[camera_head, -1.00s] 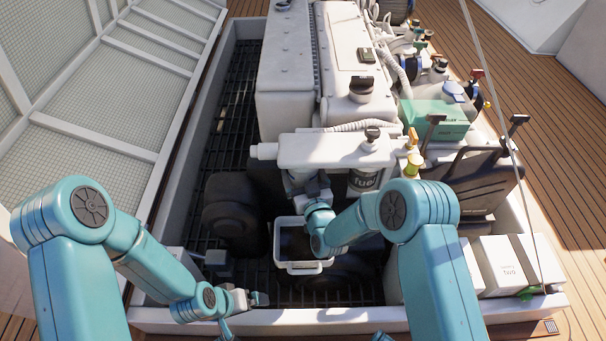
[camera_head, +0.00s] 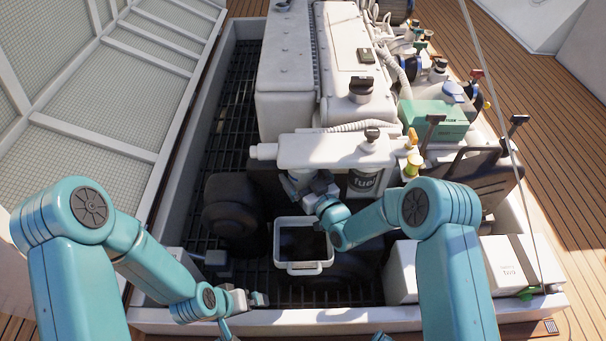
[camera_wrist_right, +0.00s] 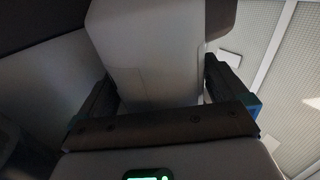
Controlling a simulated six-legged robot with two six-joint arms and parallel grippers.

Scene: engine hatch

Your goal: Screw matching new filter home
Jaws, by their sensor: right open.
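A white housing (camera_head: 335,151) spans the front of the engine. A pale filter (camera_head: 297,184) hangs under its left part, half hidden by my right gripper (camera_head: 322,190). A canister marked "fuel" (camera_head: 363,183) hangs under its right part. In the right wrist view, a pale body (camera_wrist_right: 145,55), apparently that left filter, stands between the two dark fingers of my right gripper (camera_wrist_right: 158,85). These fingers are open around it. Whether either touches it is unclear. My left gripper (camera_head: 252,299) is low near the hatch's front edge, clear of the filters; its jaw gap is too small to judge.
A white drip tray (camera_head: 303,269) with dark contents stands below the filters. White boxes (camera_head: 512,264) stand at the front right, a green box (camera_head: 436,119) beside the engine. The hatch's front rim (camera_head: 300,321) runs close to my left gripper.

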